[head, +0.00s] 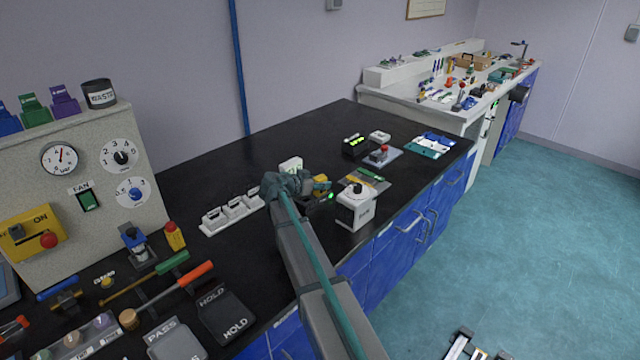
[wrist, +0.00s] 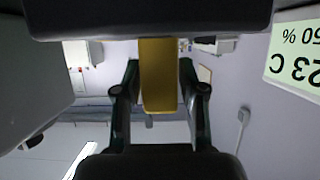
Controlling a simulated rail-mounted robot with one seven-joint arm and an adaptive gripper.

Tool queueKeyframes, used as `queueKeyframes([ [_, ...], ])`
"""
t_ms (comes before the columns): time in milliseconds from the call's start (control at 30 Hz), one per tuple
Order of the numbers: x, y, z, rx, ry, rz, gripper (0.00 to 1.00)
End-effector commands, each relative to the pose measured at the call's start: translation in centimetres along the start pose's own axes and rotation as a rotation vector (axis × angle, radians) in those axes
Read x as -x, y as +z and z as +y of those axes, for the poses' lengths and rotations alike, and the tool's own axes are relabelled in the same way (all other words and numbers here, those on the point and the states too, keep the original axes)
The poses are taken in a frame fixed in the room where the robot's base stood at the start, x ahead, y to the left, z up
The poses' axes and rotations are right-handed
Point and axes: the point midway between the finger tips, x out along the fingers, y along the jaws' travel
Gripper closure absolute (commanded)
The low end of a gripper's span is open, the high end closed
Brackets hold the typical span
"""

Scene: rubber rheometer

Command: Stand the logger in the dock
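A yellow block (wrist: 158,75), which I take to be the logger, stands upright between my fingers in the upside-down wrist view. It shows as a small yellow patch (head: 321,181) in the head view. My gripper (wrist: 158,82) has one finger along each side, seemingly closed on it. In the head view, my gripper (head: 309,193) is low over the bench and partly hides the block. A dark body (wrist: 150,18), perhaps the dock, covers the block's lower end; a green light shows there in the head view. Whether the block is seated or only behind it, I cannot tell.
A white display box (head: 290,165) stands just behind my gripper; its 23 C screen (wrist: 296,55) shows close by. A white box with a dial (head: 355,207) stands close to the right. A white tray (head: 232,214) lies left. The black bench (head: 215,170) is clear behind.

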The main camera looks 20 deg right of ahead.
Motion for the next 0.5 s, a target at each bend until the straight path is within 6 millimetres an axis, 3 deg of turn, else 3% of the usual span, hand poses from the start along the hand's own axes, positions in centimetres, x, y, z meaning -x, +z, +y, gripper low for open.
queueKeyframes([
  [500, 0.28, -0.59, 0.00, 0.000, 0.000, 0.000, 0.44],
])
